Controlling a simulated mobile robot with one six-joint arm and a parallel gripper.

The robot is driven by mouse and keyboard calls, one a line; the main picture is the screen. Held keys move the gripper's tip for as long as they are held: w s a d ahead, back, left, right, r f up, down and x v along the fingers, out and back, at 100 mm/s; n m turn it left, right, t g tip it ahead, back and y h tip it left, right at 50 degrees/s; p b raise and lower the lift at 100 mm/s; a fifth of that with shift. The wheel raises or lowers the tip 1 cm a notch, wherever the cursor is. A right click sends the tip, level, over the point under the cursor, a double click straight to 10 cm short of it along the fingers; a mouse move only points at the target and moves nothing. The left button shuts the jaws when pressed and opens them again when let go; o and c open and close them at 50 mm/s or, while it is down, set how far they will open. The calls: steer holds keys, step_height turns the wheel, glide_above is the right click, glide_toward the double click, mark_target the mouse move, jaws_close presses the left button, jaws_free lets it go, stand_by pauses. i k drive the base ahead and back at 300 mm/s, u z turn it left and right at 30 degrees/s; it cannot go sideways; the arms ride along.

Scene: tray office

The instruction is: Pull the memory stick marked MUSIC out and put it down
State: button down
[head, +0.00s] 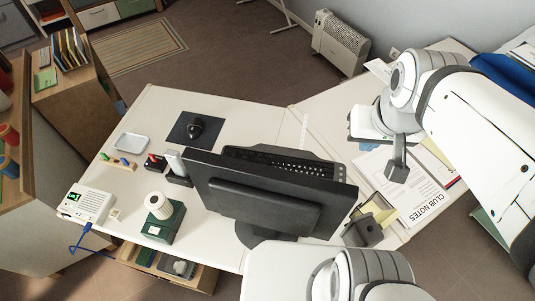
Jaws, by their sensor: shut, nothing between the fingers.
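I cannot make out any stick marked MUSIC; the lettering is too small to read. A small wooden holder (118,162) on the left of the desk has several small coloured pieces on it, which may be memory sticks. A small red and black item (155,162) stands right of it. A white box with a green display (90,203) sits at the desk's left corner, with a blue cable beside it. My gripper (397,172) hangs over the papers on the right, shut and empty, far from these things.
A black monitor (265,195) stands mid-desk between my gripper and the small items, with a keyboard (285,163) behind it. A green-based device (161,225), a grey tray (131,142) and a mouse mat (187,131) are on the left. A dark holder (368,230) stands below my gripper.

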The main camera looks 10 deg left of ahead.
mark_target(152, 156)
steer(key=z, duration=0.05)
steer(key=k, duration=0.5)
steer(key=u, duration=0.7)
steer(key=k, duration=1.4)
steer(key=u, duration=0.6)
steer(key=i, duration=1.5)
steer(key=z, duration=0.05)
